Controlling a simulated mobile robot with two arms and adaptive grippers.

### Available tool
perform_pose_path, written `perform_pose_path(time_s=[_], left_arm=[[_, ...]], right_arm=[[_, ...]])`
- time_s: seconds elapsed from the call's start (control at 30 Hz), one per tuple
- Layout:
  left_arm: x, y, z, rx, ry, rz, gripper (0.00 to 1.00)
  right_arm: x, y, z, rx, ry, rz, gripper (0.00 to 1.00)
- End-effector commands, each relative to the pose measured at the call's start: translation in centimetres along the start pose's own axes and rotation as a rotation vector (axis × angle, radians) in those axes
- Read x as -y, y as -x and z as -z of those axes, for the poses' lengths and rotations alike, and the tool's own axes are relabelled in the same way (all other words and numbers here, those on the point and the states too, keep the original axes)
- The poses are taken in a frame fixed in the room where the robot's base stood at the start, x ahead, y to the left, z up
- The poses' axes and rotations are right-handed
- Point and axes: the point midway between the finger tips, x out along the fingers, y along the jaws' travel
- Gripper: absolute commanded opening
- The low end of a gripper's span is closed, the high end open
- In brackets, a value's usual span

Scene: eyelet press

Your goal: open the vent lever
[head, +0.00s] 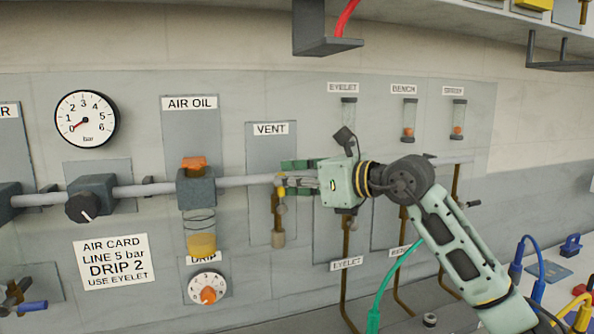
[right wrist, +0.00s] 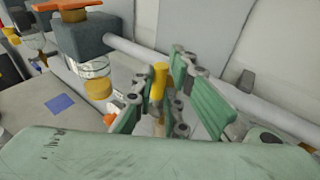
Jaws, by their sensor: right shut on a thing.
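The vent lever is a small yellow handle (head: 281,191) on the brass vent fitting, below the VENT label (head: 271,129) on a grey wall plate. In the right wrist view the yellow lever (right wrist: 159,80) stands up between the green fingers. My right gripper (head: 290,180) reaches in from the right, its fingers closed around the lever. It also shows in the right wrist view (right wrist: 165,95). The fingers partly hide the lever and the pipe behind it. My left gripper is in neither view.
A grey pipe (head: 235,181) runs along the wall to the air oil unit (head: 196,187) and a black-knobbed regulator (head: 92,199). The pressure gauge (head: 87,119) has its needle near 0. Sight tubes (head: 409,120) and brass pipes (head: 346,262) stand near my right arm.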

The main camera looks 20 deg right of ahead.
Motion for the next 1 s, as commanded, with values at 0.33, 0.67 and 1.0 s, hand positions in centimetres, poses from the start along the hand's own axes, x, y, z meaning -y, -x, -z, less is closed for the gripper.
perform_pose_path(time_s=[0.33,0.67,1.0], left_arm=[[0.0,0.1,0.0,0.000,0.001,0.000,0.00],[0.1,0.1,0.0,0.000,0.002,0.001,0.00],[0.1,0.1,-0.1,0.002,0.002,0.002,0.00]], right_arm=[[-0.3,-0.1,0.0,-0.012,0.018,0.000,0.13],[-0.2,-0.1,0.0,-0.011,0.017,0.001,0.30],[-0.1,1.7,0.0,-0.011,0.018,0.004,0.30]])
